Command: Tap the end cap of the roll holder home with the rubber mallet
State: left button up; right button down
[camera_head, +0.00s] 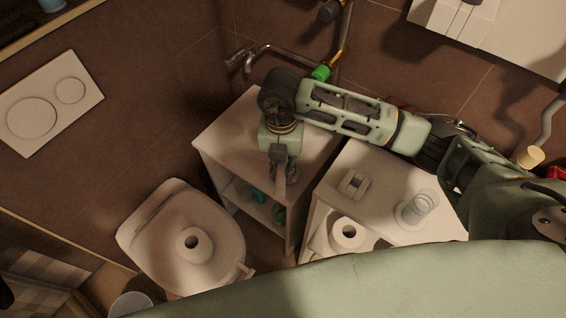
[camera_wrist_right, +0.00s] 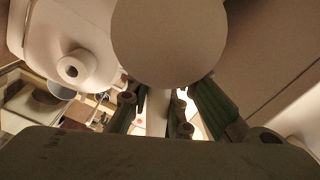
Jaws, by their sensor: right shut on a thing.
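My right gripper (camera_head: 282,170) is above the front of the left white cabinet, pointing down. In the right wrist view its green fingers (camera_wrist_right: 157,115) are shut on a pale handle-like shaft. A large round pale face (camera_wrist_right: 170,42) fills the top centre there, at the shaft's end. This looks like the mallet, though rubber cannot be made out. In the head view the held thing is mostly hidden by my gripper. I cannot clearly make out the roll holder or its end cap. A paper roll (camera_head: 193,243) stands on the closed toilet lid. My left gripper is out of view.
The left cabinet (camera_head: 215,140) has an open shelf with teal items. The right cabinet (camera_head: 385,180) carries a square pale block (camera_head: 354,184) and a glass (camera_head: 422,203). Another paper roll (camera_head: 348,233) sits near its front. A pipe with a green fitting (camera_head: 321,72) runs behind my arm.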

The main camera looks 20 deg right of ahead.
jog(key=shift+r, duration=0.1)
jog(key=shift+r+p, duration=1.4)
jog(key=shift+r, duration=0.6)
jog(key=shift+f, duration=0.1)
